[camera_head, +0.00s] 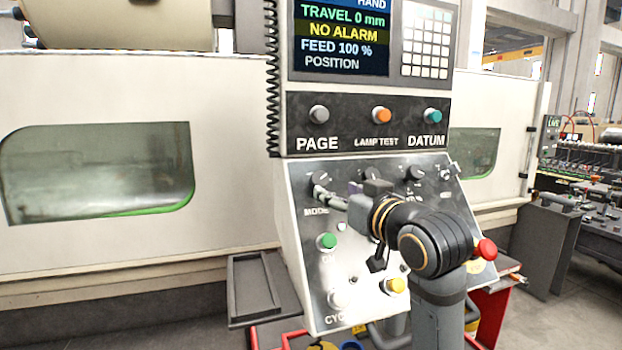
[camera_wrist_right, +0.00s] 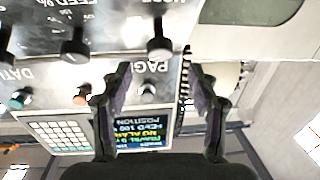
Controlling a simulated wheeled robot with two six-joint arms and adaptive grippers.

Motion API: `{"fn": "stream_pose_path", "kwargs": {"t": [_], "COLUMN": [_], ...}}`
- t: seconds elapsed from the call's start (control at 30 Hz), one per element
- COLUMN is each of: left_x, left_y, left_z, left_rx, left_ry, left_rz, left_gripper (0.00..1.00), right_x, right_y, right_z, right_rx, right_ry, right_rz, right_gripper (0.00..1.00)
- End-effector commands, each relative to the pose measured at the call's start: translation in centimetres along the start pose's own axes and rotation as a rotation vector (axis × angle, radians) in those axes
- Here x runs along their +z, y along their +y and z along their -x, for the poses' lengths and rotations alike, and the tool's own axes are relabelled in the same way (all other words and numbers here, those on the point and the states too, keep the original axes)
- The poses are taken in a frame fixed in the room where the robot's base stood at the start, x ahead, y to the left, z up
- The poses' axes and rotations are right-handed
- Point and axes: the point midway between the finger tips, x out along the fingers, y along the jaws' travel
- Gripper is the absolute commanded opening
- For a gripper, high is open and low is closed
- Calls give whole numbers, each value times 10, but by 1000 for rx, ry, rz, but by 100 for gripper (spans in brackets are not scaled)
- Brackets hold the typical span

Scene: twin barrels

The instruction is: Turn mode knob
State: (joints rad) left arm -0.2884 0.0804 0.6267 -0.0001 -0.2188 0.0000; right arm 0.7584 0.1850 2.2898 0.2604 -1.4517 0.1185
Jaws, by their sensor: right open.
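The mode knob (camera_head: 321,178) is a dark knob at the upper left of the sloped control panel, above the "MODE" label. In the right wrist view, which is upside down, the mode knob (camera_wrist_right: 159,47) stands just beyond the fingertips, centred between them. My right gripper (camera_head: 326,196) reaches in from the right and its fingers are close to the knob, partly covering the label. In the wrist view the right gripper (camera_wrist_right: 160,74) is open, with nothing between its fingers. I cannot tell whether a finger touches the knob. My left gripper is not in view.
More dark knobs (camera_head: 415,173) sit to the right on the panel. A green button (camera_head: 327,241), a yellow button (camera_head: 395,286) and a red button (camera_head: 485,249) are nearby. The screen (camera_head: 340,40) above reads "HAND" and "NO ALARM". A coiled cable (camera_head: 272,80) hangs at the panel's left.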

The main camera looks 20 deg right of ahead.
Motion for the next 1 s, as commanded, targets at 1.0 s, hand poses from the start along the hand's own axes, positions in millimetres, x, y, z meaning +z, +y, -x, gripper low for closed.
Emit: {"fn": "stream_pose_path", "kwargs": {"t": [1.0], "left_x": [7], "left_y": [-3], "left_z": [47], "left_rx": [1], "left_ry": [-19], "left_rz": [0], "left_gripper": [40], "right_x": [2], "right_y": [0], "right_z": [-105], "right_rx": [1], "right_ry": [-2], "right_rz": [0], "right_gripper": [55]}}
